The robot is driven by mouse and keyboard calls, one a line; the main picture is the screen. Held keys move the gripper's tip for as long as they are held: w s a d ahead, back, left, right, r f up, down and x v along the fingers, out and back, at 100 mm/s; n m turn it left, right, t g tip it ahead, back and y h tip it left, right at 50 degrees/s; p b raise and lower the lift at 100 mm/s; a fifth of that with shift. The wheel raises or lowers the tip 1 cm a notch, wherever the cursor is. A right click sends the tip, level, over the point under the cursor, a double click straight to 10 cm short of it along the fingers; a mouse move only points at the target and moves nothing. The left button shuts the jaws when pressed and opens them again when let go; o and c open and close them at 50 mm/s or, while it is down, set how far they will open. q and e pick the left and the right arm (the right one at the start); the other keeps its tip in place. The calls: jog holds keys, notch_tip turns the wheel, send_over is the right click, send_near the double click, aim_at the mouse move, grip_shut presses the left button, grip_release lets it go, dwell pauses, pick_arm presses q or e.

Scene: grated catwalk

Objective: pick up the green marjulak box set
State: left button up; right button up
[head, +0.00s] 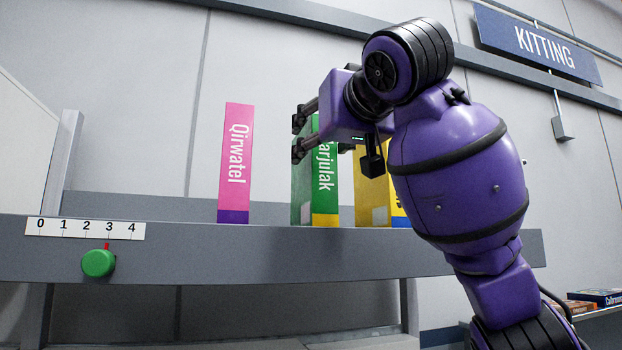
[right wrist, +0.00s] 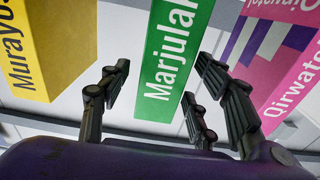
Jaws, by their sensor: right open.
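The green Marjulak box set (head: 326,175) stands upright on the shelf, with a yellow band at its foot. My right gripper (head: 301,137) is at its upper part in the head view and hides part of it. In the right wrist view the green box (right wrist: 172,60) shows between the open fingers of my right gripper (right wrist: 161,78), with gaps on both sides and no clear contact. My left gripper is not in view.
A pink Qirwatel box (head: 236,160) stands left of the green one with a gap. A yellow box (head: 373,195), partly hidden by my arm, stands to the right. The shelf edge (head: 250,252) carries a number strip (head: 85,228) and a green knob (head: 98,263).

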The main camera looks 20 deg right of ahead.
jog(key=w, duration=0.6)
jog(key=shift+a+f, duration=0.1)
jog(key=shift+a, duration=0.05)
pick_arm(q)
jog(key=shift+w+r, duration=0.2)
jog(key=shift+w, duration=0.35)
pick_arm(e)
jog(key=shift+c, duration=0.5)
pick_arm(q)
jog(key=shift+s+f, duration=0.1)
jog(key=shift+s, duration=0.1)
pick_arm(e)
grip_shut()
